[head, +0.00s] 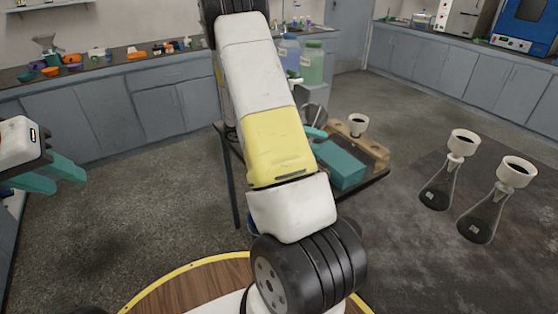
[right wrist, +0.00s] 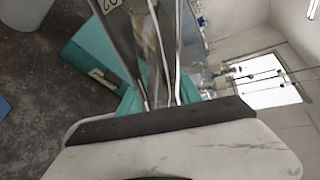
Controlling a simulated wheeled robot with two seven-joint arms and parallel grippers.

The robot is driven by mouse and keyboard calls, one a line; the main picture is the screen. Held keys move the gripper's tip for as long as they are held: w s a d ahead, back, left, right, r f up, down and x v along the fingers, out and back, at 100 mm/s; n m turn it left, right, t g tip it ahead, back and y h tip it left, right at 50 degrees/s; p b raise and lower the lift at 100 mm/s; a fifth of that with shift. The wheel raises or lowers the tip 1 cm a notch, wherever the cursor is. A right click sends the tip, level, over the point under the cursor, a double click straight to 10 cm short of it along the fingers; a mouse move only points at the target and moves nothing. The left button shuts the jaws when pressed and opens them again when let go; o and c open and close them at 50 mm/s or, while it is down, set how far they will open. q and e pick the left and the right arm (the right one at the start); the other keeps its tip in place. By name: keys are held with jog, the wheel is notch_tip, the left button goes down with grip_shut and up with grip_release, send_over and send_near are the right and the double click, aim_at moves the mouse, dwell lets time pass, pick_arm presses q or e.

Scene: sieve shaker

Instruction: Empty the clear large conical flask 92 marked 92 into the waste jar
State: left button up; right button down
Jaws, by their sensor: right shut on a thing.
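In the right wrist view, my right gripper (right wrist: 160,98) is shut on clear glass, the large conical flask (right wrist: 150,45). A label at the top edge seems to read 92, partly cut off. In the head view, my right arm hides much of the middle. A clear round glass shape (head: 316,113) shows just past it, beside a small teal part. I cannot tell the flask's contents. My left gripper (head: 62,178) is at the far left, its teal fingers apart and empty. I cannot tell which container is the waste jar.
Two flasks with white tops (head: 436,188) (head: 480,220) stand at right. Benches line the walls.

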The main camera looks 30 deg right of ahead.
jog(key=shift+f, duration=0.3)
dwell(0.6)
